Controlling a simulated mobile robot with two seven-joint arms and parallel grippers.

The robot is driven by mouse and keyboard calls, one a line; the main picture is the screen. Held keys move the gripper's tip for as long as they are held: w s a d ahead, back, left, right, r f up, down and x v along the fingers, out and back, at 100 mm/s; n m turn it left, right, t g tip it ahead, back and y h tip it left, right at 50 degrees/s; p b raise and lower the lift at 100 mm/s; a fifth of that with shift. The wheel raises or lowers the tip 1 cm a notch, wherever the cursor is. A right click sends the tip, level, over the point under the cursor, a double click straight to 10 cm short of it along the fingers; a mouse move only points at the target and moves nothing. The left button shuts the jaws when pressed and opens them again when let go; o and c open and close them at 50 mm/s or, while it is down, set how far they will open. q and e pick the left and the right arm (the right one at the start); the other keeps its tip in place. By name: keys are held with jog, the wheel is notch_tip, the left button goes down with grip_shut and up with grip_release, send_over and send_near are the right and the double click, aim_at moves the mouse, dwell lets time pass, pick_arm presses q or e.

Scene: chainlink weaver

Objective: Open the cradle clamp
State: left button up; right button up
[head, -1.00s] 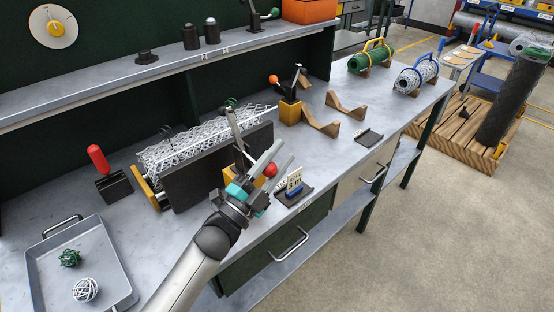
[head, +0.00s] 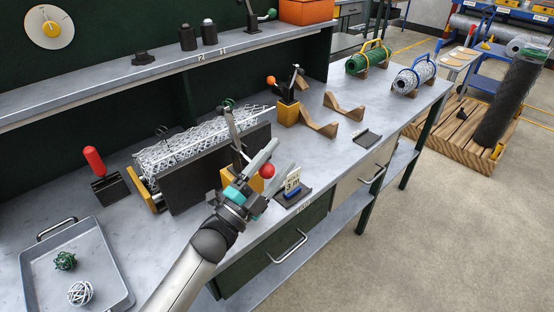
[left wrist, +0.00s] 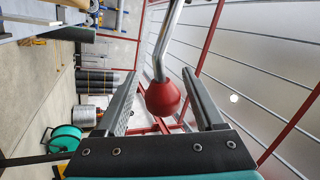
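A red ball knob (left wrist: 162,97) on a bent metal lever (left wrist: 166,40) lies between the fingers of my left gripper in the left wrist view. My left gripper (head: 283,156) is open around the knob, with a gap on both sides. In the head view the red knob (head: 267,171) shows by the fingers, at the right end of the cradle. The cradle holds a roll of white wire mesh (head: 190,145) behind a dark front plate (head: 203,184), with a yellow end block (head: 141,187) at its left. My arm hides part of the lever. My right gripper is not in view.
A red-handled toggle (head: 94,160) stands left of the cradle. A grey tray (head: 118,272) holds a green and a white wire ball. An orange-knobbed device (head: 289,112) and wooden saddles (head: 345,107) stand farther back.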

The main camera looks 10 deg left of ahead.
pick_arm(q)
jog(key=v, duration=1.5)
jog(key=shift+b, duration=0.3)
jog(key=shift+a, duration=0.1)
